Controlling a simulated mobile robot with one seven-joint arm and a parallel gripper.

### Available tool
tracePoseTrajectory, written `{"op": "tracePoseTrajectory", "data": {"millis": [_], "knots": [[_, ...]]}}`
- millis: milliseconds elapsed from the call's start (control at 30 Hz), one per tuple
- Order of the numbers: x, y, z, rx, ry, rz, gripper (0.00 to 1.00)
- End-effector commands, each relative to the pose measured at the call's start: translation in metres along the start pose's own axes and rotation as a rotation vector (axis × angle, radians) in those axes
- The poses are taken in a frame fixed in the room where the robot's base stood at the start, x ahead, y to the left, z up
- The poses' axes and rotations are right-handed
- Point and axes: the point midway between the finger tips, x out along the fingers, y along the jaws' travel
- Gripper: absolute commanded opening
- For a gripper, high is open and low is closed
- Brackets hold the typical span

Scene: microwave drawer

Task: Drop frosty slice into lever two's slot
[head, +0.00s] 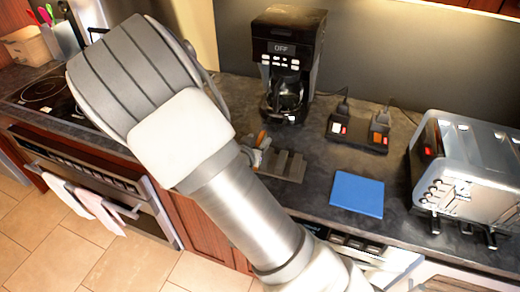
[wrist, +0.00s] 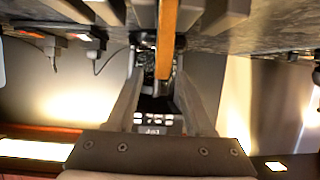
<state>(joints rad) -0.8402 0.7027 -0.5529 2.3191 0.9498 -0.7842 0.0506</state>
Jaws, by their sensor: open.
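My gripper (wrist: 158,75) is open. In the wrist view its two fingers stand on either side of an orange-brown slice (wrist: 166,42), seen edge-on; I cannot tell whether either finger touches it. No frost can be made out on it. In the head view the slice (head: 261,138) shows as a small orange patch by the grey slotted rack (head: 288,166), mostly hidden by my arm and gripper. The silver toaster (head: 470,150) stands at the right, with dark levers low on its front. Lever labels are not readable, and the slot openings are hard to make out.
A flat blue square (head: 357,194) lies between rack and toaster. A coffee maker (head: 290,60) reading OFF stands behind the rack. A black power strip (head: 357,130) with plugs and cords lies at the back. A cooktop (head: 45,92) is at the left. Some counter around the blue square is clear.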

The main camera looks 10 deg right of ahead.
Motion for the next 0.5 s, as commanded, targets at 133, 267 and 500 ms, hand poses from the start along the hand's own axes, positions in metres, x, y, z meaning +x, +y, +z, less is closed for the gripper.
{"op": "tracePoseTrajectory", "data": {"millis": [133,267,500], "knots": [[0.02,0.0,0.0,-0.001,0.0,0.002,0.53],[0.025,0.0,0.0,0.0,0.0,0.0,0.53],[0.025,-0.001,0.0,0.0,-0.001,-0.001,0.42]]}}
